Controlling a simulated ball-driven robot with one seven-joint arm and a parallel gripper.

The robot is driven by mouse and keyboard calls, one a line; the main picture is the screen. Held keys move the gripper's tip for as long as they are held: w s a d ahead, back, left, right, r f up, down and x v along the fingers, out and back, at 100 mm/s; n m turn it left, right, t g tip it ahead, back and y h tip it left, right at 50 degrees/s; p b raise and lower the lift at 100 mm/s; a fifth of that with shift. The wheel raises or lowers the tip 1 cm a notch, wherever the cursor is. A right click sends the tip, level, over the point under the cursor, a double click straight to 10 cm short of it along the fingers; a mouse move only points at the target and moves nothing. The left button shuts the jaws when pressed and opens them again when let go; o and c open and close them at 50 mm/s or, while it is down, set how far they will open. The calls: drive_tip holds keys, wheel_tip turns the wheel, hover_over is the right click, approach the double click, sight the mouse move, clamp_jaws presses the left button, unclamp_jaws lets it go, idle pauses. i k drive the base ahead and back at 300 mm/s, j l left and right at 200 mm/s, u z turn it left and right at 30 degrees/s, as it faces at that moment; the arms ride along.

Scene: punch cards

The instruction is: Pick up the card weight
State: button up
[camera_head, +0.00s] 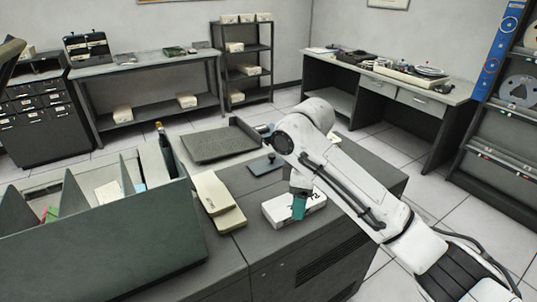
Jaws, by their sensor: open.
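A dark flat plate with a small knob on top, which looks like the card weight (261,166), lies on the grey cabinet top near the middle of the view. My gripper (299,208) points down to the right of the plate and nearer the camera, apart from it. Its teal finger shows in front of a white box (274,207) with dark lettering. The gripper is open and nothing shows in it. The gap between the fingers is hard to see from this side.
A dark shallow tray (211,146) lies behind the plate. Cream-coloured blocks (217,198) lie to its left, beside a large green-grey bin with dividers (110,251). A dark upright bottle-like object (165,153) stands at the bin's far corner. Desks and shelves stand further back.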

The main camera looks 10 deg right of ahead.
sight(274, 162)
drive_tip(key=i, duration=1.1)
